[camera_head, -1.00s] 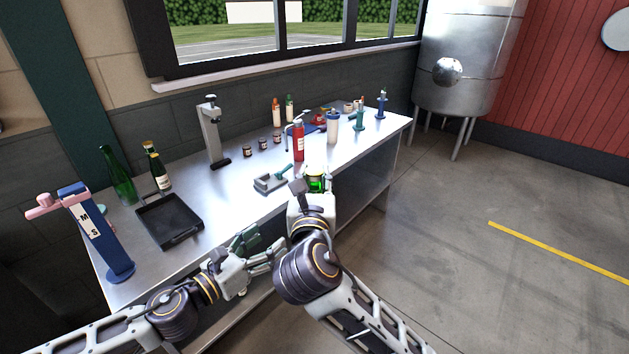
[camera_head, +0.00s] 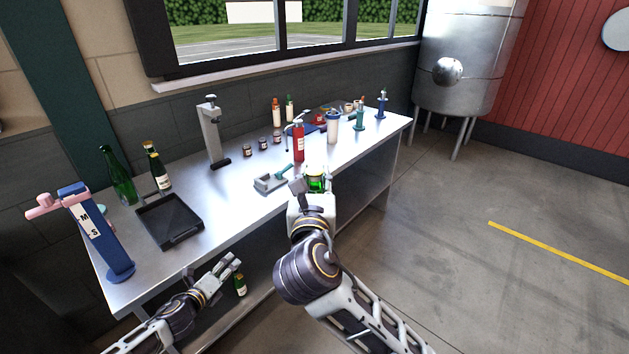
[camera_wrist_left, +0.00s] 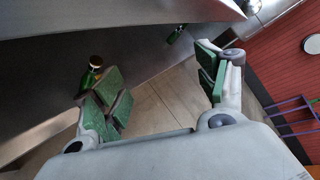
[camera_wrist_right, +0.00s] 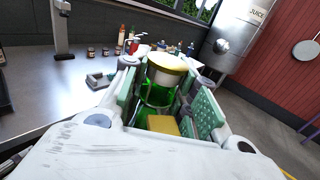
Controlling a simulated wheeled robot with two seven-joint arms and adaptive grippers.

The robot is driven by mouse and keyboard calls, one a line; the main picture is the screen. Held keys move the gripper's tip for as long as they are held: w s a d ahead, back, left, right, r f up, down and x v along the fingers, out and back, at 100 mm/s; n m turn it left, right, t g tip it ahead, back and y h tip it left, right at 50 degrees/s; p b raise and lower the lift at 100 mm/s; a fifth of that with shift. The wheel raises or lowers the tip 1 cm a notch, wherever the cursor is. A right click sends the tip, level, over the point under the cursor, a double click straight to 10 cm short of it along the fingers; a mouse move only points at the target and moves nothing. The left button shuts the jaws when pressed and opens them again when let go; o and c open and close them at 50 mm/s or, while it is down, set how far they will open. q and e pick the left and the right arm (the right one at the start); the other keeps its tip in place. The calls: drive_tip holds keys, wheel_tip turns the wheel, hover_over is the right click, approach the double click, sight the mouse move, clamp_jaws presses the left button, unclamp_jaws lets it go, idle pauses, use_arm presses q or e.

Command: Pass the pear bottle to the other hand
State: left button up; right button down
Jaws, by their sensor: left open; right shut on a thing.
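My right gripper (camera_head: 313,179) is shut on a green bottle (camera_head: 317,184) in front of the bench's front edge. The right wrist view shows this bottle (camera_wrist_right: 158,95) upright between the finger pads, with a gold and white top and a yellow patch below. I cannot read which bottle it is; it fits the pear bottle. My left gripper (camera_head: 235,264) is open and empty, low at the left and well apart from the held bottle. The left wrist view shows its spread green pads (camera_wrist_left: 160,80) with nothing between them.
A dark green bottle (camera_head: 240,285) stands low beneath the bench, close to the left fingers. On the bench (camera_head: 225,190) are a black tray (camera_head: 170,222), two bottles at the left, a blue stand (camera_head: 95,235), a red bottle (camera_head: 298,142) and small jars. Floor at right is clear.

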use_arm(q)
drive_tip(key=s+a+f+n+g+y, duration=0.1)
drive_tip(key=s+a+f+n, duration=0.25)
drive_tip(key=f, duration=0.45)
drive_tip(key=s+a+f+n+g+y, duration=0.2)
drive_tip(key=a+f+n, duration=0.2)
drive_tip(key=f, duration=0.5)
drive_tip(key=s+a+f+n+g, duration=0.25)
drive_tip(key=s+f+n, duration=0.35)
drive_tip(key=s+f, duration=0.65)
drive_tip(key=s+d+f+n+g, duration=0.2)
drive_tip(key=s+f, duration=0.4)
drive_tip(key=s, duration=0.3)
drive_tip(key=s+d+f+n+g, duration=0.2)
drive_tip(key=s+d+f+n, duration=0.2)
drive_tip(key=s+f, duration=0.3)
drive_tip(key=s+d+f+n+g, duration=0.3)
drive_tip(key=s+f, duration=0.4)
drive_tip(key=s, duration=0.6)
drive_tip(key=shift+s+d+f+n, duration=0.2)
drive_tip(key=shift+d+n, duration=0.35)
drive_tip(key=shift+n, duration=0.4)
